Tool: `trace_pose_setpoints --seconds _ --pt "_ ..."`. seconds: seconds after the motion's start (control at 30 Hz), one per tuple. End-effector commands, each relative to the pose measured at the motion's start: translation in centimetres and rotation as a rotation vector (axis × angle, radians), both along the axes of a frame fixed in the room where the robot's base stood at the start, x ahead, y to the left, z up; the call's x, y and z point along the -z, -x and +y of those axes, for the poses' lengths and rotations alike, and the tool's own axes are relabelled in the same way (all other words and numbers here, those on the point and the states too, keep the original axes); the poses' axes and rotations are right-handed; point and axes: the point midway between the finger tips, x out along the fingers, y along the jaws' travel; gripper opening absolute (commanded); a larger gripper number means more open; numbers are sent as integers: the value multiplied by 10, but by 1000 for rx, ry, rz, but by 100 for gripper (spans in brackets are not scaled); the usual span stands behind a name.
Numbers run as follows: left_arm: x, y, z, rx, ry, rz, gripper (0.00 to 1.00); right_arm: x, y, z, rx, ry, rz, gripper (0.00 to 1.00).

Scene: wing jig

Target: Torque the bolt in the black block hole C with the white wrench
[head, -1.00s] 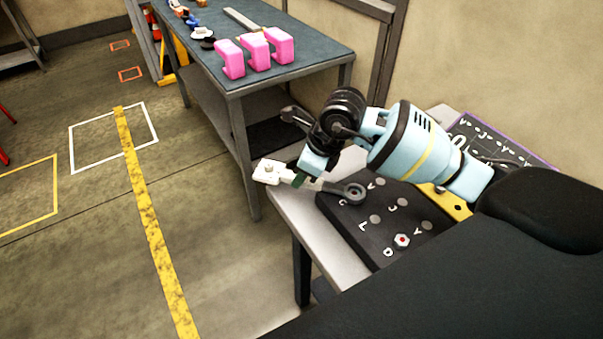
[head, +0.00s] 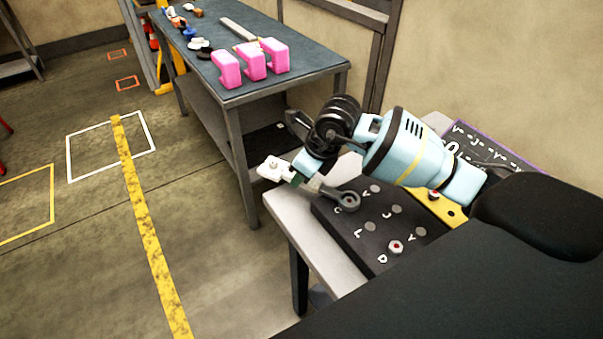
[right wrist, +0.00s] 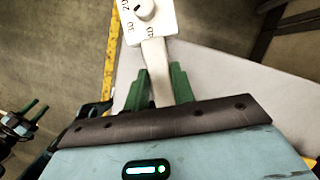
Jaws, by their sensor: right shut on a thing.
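My right gripper (head: 306,180) is shut on the white wrench (head: 272,169). Its two green fingers (right wrist: 160,88) clasp the handle in the right wrist view. The wrench's dark ring head (head: 347,201) lies over the black block (head: 343,237) at the hole by the letter C. The ring surrounds something small; I cannot make out the bolt or how deep the ring sits. The wrench's white end sticks out past the block's left edge. My left gripper (right wrist: 33,111), with two green fingers apart, shows small at the left of the right wrist view.
A red-centred bolt (head: 396,246) stands in the block near D. A yellow plate (head: 456,215) and a dark lettered board (head: 492,150) lie behind on the light table (head: 290,210). A blue-topped table (head: 300,73) with pink brackets (head: 250,62) stands behind left. Floor at left is open.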

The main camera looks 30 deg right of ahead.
Motion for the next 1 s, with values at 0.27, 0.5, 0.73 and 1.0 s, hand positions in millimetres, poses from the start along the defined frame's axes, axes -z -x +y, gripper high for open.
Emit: trace_pose_setpoints --seconds 0.27,0.5,0.73,1.0 --pt "-7 -5 0 -1 0 -15 41 -3 -5 -10 90 -1 -4 0" --pt "-11 -8 0 0 0 -23 41 -2 -9 -18 173 -1 -3 0" --pt "-13 -10 0 0 0 -28 41 -2 -10 -17 170 -1 -4 0" --pt "-13 -10 0 0 0 -29 41 -1 -10 -17 169 -1 -3 0"
